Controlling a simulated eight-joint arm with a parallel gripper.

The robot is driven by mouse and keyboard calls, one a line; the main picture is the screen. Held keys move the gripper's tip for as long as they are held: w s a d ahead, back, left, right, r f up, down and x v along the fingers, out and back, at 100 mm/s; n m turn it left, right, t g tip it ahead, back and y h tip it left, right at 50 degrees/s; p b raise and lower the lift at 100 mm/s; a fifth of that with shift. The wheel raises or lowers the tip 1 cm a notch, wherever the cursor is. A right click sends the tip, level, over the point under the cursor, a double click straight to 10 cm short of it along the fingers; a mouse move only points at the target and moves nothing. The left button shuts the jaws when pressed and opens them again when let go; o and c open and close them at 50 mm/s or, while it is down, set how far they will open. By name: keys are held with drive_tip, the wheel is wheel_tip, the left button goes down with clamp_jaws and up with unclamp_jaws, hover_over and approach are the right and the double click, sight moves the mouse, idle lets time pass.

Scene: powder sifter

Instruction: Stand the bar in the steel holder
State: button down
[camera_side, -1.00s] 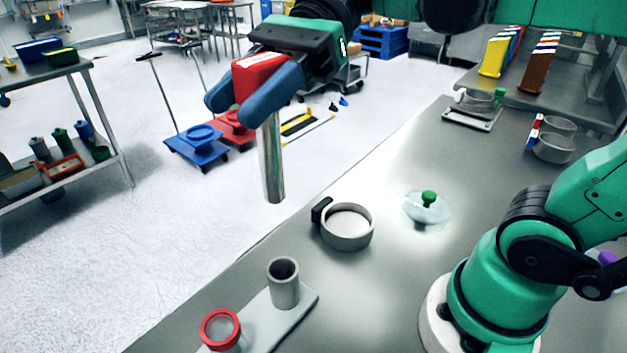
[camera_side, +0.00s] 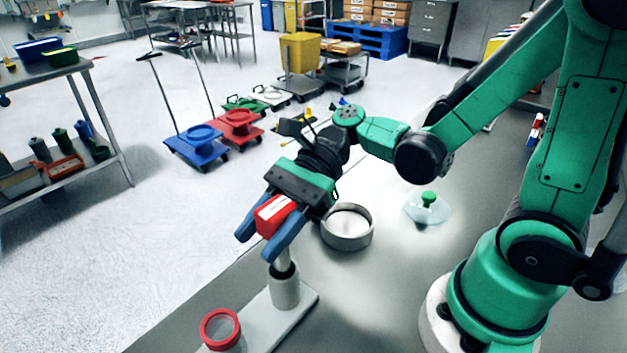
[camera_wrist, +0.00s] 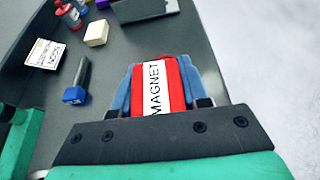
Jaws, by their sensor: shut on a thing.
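The bar has a red block handle (camera_side: 277,214) with a white label and a steel rod (camera_side: 283,262) below it. In the wrist view the handle (camera_wrist: 171,85) reads "MAGNET". My gripper (camera_side: 262,240) has its blue fingers shut on the handle, one on each side. The steel holder (camera_side: 285,293) is an upright grey tube on a flat plate. The rod is short in view and its lower end appears inside the holder's dark mouth. How deep it sits is hidden. The bar looks roughly upright, and my gripper is just above the holder.
A red-rimmed cup (camera_side: 220,328) stands on the same plate (camera_side: 262,322), left of the holder. A round grey pan (camera_side: 347,238) is close behind my gripper. A clear lid with a green knob (camera_side: 428,200) lies farther right. The table's left edge is near the holder.

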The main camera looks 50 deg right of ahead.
drive_tip(key=shift+f, duration=1.6)
drive_tip(key=shift+c, duration=2.2)
unclamp_jaws()
